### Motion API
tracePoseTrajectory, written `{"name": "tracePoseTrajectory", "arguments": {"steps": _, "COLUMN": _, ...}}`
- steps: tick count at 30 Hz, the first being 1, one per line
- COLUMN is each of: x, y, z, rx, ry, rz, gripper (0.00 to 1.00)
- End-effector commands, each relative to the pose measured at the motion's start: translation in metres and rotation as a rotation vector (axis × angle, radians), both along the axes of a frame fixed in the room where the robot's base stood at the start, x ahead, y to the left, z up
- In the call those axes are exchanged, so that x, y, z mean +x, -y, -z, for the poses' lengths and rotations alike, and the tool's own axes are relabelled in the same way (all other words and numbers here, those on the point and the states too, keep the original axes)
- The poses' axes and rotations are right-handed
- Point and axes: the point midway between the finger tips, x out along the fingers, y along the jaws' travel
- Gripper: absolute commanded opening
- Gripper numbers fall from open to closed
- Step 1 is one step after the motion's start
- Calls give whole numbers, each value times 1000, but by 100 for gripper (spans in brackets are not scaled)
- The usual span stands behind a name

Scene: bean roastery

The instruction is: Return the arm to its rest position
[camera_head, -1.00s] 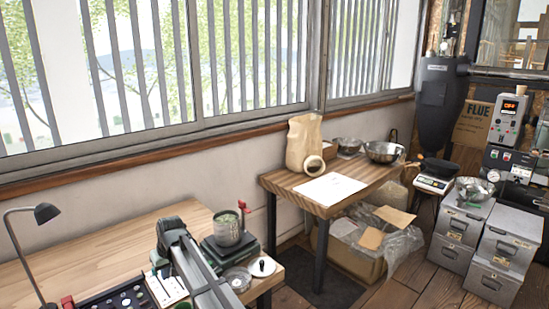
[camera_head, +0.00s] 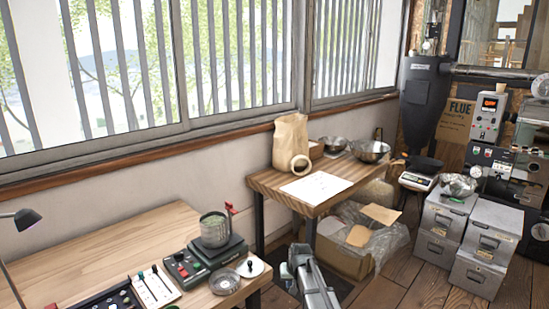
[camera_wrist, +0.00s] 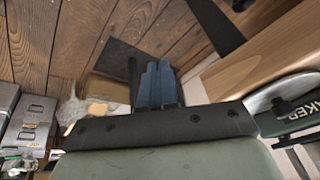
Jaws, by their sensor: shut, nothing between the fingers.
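My gripper (camera_wrist: 157,82) shows in the wrist view with its two bluish fingers close together, shut and empty. They point over the wooden floor, toward a dark mat (camera_wrist: 115,62). In the head view my arm reaches up from the bottom edge, over the floor just right of the near desk (camera_head: 130,245). Its fingertips cannot be made out there. The arm touches nothing that I can see.
The near desk holds a green scale with a glass beaker (camera_head: 214,230), a glass dish (camera_head: 225,282) and control panels. Beyond are a side table (camera_head: 262,183) with a paper bag (camera_head: 290,143), an open carton (camera_head: 345,258) and metal drawers (camera_head: 435,240).

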Motion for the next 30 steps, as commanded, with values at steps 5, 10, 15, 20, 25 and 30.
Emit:
{"name": "tracePoseTrajectory", "arguments": {"steps": 5, "x": -40, "y": 90, "z": 60, "rx": -55, "ry": -68, "rz": 129, "gripper": 0}}
{"name": "tracePoseTrajectory", "arguments": {"steps": 10, "x": -92, "y": 149, "z": 114, "rx": -97, "ry": -148, "rz": 216, "gripper": 0}}
{"name": "tracePoseTrajectory", "arguments": {"steps": 15, "x": -151, "y": 170, "z": 162, "rx": -121, "ry": -239, "rz": 247, "gripper": 0}}
{"name": "tracePoseTrajectory", "arguments": {"steps": 20, "x": -209, "y": 168, "z": 201, "rx": -129, "ry": -333, "rz": 236, "gripper": 0}}
{"name": "tracePoseTrajectory", "arguments": {"steps": 25, "x": -274, "y": 155, "z": 235, "rx": -133, "ry": -440, "rz": 203, "gripper": 0}}
{"name": "tracePoseTrajectory", "arguments": {"steps": 30, "x": -341, "y": 142, "z": 262, "rx": -134, "ry": -547, "rz": 166, "gripper": 0}}
